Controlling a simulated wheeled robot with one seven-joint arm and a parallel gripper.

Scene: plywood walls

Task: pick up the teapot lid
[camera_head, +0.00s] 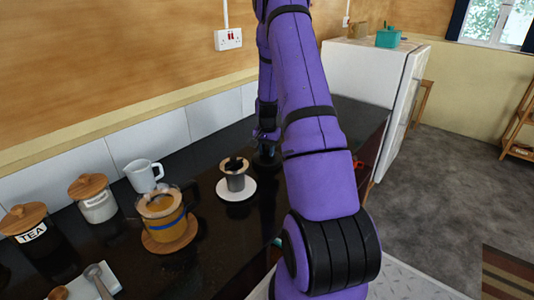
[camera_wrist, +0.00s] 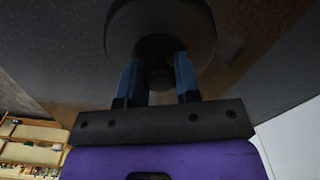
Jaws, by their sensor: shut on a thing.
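The teapot lid (camera_wrist: 195,30) is a dark, round disc with a small knob, seen at the top of the wrist view. My gripper (camera_wrist: 158,72) has its two blue fingers on either side of the knob and is shut on it. In the head view my gripper (camera_head: 266,138) points down over the back of the dark counter, partly behind my purple arm. A dark round shape (camera_head: 265,162) shows just under the fingers. I cannot tell whether the lid touches anything beneath it, and no teapot body is clearly visible.
A dark cup on a white saucer (camera_head: 236,194) stands close left of my gripper. Further left are a glass jug on a wooden coaster (camera_head: 170,238), a white jug (camera_head: 143,175), a lidded jar (camera_head: 97,203) and a tea canister (camera_head: 32,236). A white fridge (camera_head: 365,75) stands at right.

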